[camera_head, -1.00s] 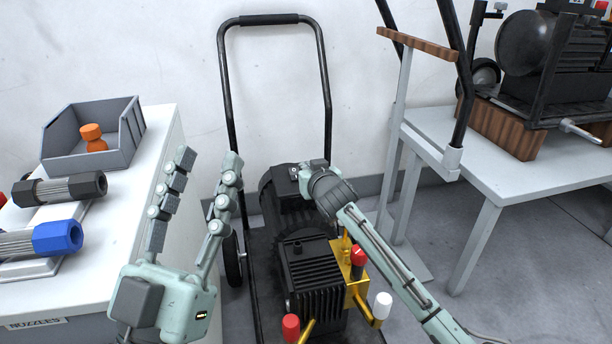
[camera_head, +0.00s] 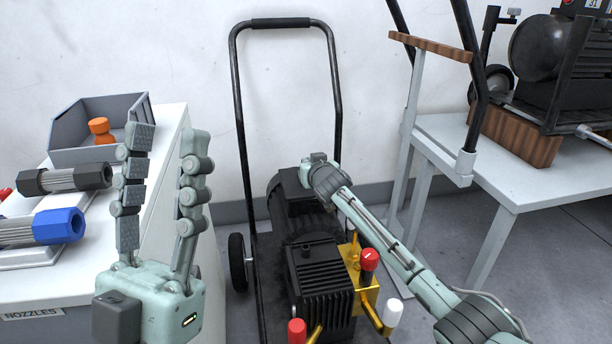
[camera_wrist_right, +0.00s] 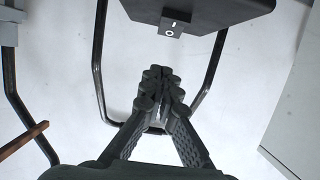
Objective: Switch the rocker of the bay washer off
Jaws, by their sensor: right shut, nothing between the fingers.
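The bay washer (camera_head: 318,275) is a black motor and pump unit on a wheeled frame with a tall black handle, in the middle of the head view. Its rocker (camera_wrist_right: 172,28), marked I and O, sits on the edge of a black box in the right wrist view. My right gripper (camera_wrist_right: 160,76) is shut and empty; its fingertips appear just below the rocker in that view, and I cannot tell whether they touch. In the head view its fingers are hidden behind my wrist. My left gripper (camera_head: 166,145) is open and empty, beside the left bench.
The left bench (camera_head: 200,250) carries a grey bin (camera_head: 100,155), an orange bottle (camera_head: 101,131) and black and blue nozzles (camera_head: 45,228). Red (camera_head: 369,259) and white (camera_head: 393,311) knobs stand at the washer's front. A table (camera_head: 500,180) with another machine is at right.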

